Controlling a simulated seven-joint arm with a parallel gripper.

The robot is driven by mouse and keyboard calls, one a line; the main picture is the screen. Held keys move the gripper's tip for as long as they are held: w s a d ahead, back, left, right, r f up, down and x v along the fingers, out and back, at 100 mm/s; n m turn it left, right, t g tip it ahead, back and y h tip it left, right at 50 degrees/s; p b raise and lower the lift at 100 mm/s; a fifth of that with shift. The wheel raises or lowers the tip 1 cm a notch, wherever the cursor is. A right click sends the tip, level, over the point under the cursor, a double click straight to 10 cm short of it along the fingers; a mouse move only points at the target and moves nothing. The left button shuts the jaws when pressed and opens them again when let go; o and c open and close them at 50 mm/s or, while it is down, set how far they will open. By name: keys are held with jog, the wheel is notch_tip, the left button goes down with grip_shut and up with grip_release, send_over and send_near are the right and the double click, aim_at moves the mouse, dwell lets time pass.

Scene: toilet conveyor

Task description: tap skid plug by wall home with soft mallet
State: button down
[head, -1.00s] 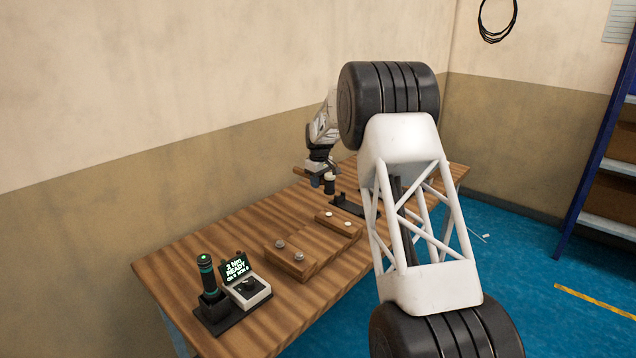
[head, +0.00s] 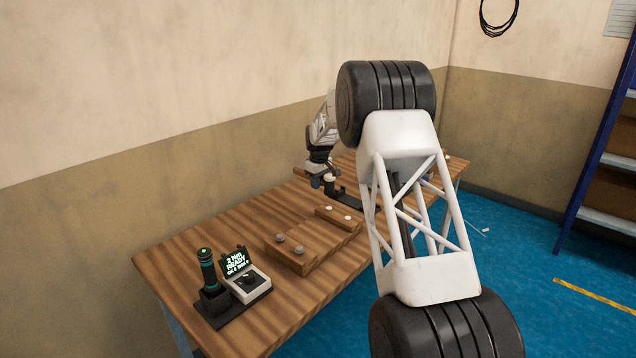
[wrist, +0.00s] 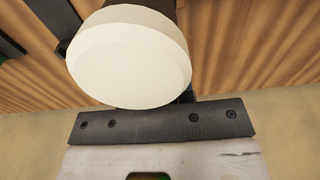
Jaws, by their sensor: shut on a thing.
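My gripper (head: 318,173) is small in the head view, over the far part of the bench. It is shut on the soft mallet, whose dark head with a pale face (head: 329,178) shows just below it. In the wrist view the mallet's cream round face (wrist: 130,55) is large, close in front of the dark jaw plate (wrist: 150,122). A wooden block (head: 318,250) on the bench has two pale round plugs on its far step; the plug by the wall (head: 328,209) is the left one. I cannot tell how far it stands out. The mallet is beyond the block.
A black stand (head: 345,200) is beside the mallet. Two grey knobs (head: 290,244) sit on the block's near part. A black-green tool (head: 208,270) and a box with a lit READY screen (head: 240,262) stand at the near left. The wall runs behind the bench.

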dwell(0.4)
notch_tip(320, 180, down, 6)
jog(key=shift+f, duration=0.2)
jog(key=shift+r, duration=2.8)
